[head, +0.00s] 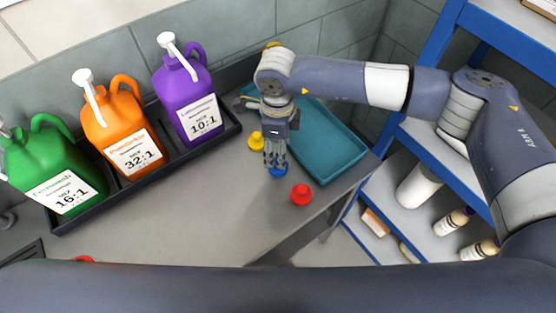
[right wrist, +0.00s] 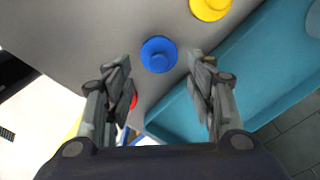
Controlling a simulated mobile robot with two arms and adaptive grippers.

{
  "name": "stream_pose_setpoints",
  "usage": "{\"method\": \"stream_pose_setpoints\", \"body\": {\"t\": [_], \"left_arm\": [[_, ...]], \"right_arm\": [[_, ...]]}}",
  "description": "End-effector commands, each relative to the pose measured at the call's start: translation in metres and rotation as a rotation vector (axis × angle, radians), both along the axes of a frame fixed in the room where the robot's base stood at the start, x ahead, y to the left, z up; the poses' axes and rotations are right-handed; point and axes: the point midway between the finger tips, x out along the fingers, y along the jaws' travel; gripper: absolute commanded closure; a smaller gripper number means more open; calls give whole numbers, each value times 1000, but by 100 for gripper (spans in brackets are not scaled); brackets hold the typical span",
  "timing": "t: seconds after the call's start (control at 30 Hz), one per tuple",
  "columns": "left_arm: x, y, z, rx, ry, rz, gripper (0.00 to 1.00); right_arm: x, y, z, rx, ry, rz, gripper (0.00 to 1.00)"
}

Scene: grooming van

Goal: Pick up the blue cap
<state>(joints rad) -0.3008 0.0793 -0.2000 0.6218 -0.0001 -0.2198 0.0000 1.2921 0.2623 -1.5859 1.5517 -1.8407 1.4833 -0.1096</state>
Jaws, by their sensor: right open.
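The blue cap (head: 278,172) sits on the grey counter, just below my right gripper (head: 275,160) in the head view. The gripper's fingers partly cover it there. In the right wrist view the blue cap (right wrist: 159,54) lies between and beyond the two fingertips of my right gripper (right wrist: 159,68). The fingers are spread apart with nothing between them that they touch. My left gripper is not in view; an arm link of mine crosses the bottom of the head view.
A yellow cap (head: 256,140) and a red cap (head: 301,194) stand close by. A teal tray (head: 345,150) lies to the right. Green (head: 50,165), orange (head: 120,125) and purple (head: 185,90) jugs stand in a black rack (head: 150,177). A blue-framed shelf (head: 420,135) is at right.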

Motion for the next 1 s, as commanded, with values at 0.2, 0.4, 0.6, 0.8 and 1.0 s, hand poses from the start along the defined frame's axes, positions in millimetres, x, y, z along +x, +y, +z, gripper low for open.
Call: {"method": "stream_pose_setpoints", "body": {"t": [0.2,0.4,0.6,0.8,1.0], "left_arm": [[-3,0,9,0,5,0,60],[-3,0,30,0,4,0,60],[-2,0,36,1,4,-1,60],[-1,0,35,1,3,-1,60],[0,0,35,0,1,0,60]], "right_arm": [[-1,0,-15,2,2,-1,49],[-3,-1,-37,2,4,0,49],[-2,-1,-62,3,2,0,49],[-2,-1,-66,4,0,1,49],[-2,-1,-65,4,0,1,66]]}}
